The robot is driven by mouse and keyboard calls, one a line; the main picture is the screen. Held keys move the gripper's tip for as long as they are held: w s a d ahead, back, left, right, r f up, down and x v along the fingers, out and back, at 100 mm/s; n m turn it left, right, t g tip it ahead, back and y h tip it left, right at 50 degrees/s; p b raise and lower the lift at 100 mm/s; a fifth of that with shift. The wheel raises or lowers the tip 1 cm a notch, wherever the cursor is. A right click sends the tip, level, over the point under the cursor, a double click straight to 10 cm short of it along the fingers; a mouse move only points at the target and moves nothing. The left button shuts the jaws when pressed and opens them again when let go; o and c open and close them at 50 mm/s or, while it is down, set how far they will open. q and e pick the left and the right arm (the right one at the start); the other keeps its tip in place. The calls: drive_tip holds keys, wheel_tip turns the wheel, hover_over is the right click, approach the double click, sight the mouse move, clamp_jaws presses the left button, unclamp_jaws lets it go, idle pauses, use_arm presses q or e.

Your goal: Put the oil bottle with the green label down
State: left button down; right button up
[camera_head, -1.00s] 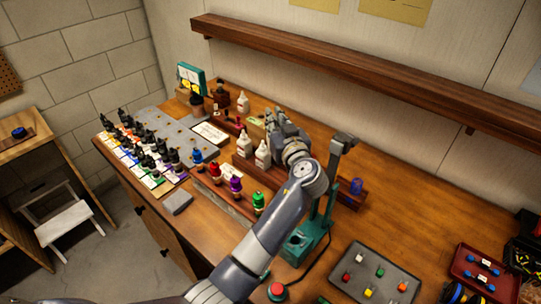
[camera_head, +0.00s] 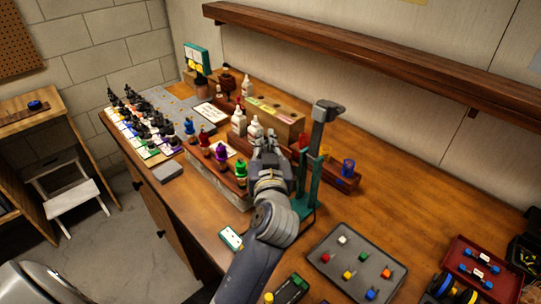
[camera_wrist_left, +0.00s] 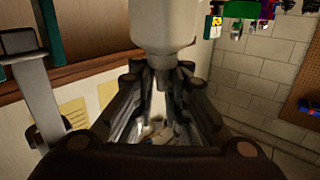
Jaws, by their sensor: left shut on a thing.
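My left gripper (camera_head: 263,142) is over the workbench beside the green stand. In the left wrist view, the fingers (camera_wrist_left: 163,95) are shut on the narrow nozzle end of a white bottle (camera_wrist_left: 165,25). No green label shows on the part of the bottle in view. In the head view, a white bottle (camera_head: 255,129) shows just beyond the fingertips and appears to be the held one. Its base is hidden, so I cannot tell whether it touches anything. Another white bottle (camera_head: 238,122) stands upright to its left.
The green stand (camera_head: 311,175) rises close on the right. Coloured bottles, including a green one (camera_head: 241,170), stand in front left. A grey parts tray (camera_head: 328,262) is at front right.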

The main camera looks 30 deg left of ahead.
use_arm(q)
drive_tip(key=shift+s, duration=0.45)
drive_tip(key=shift+s+d, duration=0.1)
drive_tip(key=shift+w+r, duration=0.1)
drive_tip(key=shift+w, duration=0.15)
drive_tip(key=w+a+f+p, duration=0.2)
drive_tip(key=w, duration=0.5)
drive_tip(key=w+a+f+p, duration=0.2)
drive_tip(key=w+f+p, duration=0.1)
drive_tip(key=w, duration=0.4)
drive_tip(key=shift+w+a, duration=0.3)
use_arm(e)
drive_tip(key=r, duration=0.3)
drive_tip(key=s+a+r, duration=0.1)
drive_tip(key=shift+r, duration=0.35)
use_arm(q)
drive_tip(key=shift+f, duration=0.15)
use_arm(e)
drive_tip(key=shift+f, duration=0.1)
